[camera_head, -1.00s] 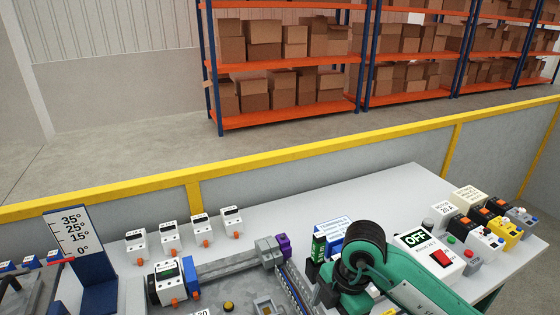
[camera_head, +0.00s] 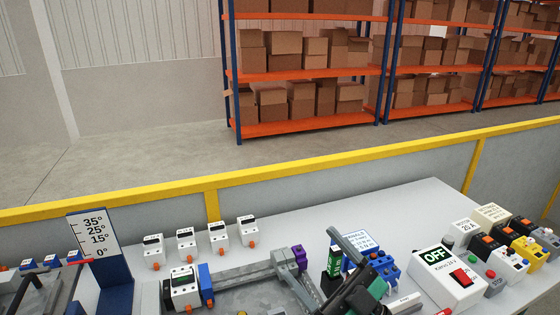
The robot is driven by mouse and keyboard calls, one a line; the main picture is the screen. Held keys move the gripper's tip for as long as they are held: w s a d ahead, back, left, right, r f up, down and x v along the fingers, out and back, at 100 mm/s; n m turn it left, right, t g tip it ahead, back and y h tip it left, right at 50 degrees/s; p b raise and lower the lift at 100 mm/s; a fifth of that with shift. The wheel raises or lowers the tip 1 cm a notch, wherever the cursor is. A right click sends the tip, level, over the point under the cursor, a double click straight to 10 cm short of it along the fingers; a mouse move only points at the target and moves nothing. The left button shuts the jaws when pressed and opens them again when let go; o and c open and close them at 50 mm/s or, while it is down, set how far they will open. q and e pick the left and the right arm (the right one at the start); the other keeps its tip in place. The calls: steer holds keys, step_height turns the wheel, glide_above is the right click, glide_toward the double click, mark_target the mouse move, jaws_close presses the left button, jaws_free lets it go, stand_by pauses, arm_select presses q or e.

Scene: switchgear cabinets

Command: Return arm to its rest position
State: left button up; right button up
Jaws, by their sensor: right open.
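My right arm shows at the bottom, right of centre, as dark and green parts above the table. Its gripper (camera_head: 347,268) is open, with a grey finger angled up to the left and dark parts below. I see nothing between its fingers. It overlaps the green block and the blue parts by the small sign in the picture; I cannot tell whether it touches them. My left gripper is not in view.
A white control box (camera_head: 444,276) marked OFF stands right of the gripper. Several white modules (camera_head: 186,243) stand at the back left, behind a rail assembly. An angle gauge (camera_head: 94,238) stands further left. A yellow-topped barrier (camera_head: 290,173) runs behind the table.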

steer(key=w+d+f+m+t+h, duration=0.25)
steer(key=d+f+m+h, duration=0.35)
steer(key=h, duration=0.3)
steer(key=w+d+f+m+t+h, duration=0.25)
steer(key=d+m+h, duration=0.25)
steer(key=m+h, duration=0.3)
steer(key=s+d+f+m+g+h, duration=0.1)
steer(key=s+d+f+g+h, duration=0.15)
steer(key=f, duration=0.35)
steer(key=s+d+f+m+g+h, duration=0.1)
steer(key=s+d+f+g+h, duration=0.15)
steer(key=f, duration=0.35)
steer(key=s+f+n+g+y, duration=0.2)
steer(key=s+f+n+g, duration=0.1)
steer(key=s+f+g, duration=1.25)
step_height(320, 180, down, 30)
steer(key=s+f+t, duration=0.1)
steer(key=s+t, duration=0.2)
steer(key=s+d+f, duration=0.2)
steer(key=s+f, duration=0.7)
steer(key=s+d+f+g, duration=0.1)
steer(key=s+d+f, duration=0.1)
steer(key=s+f, duration=0.7)
steer(key=shift+s, duration=0.35)
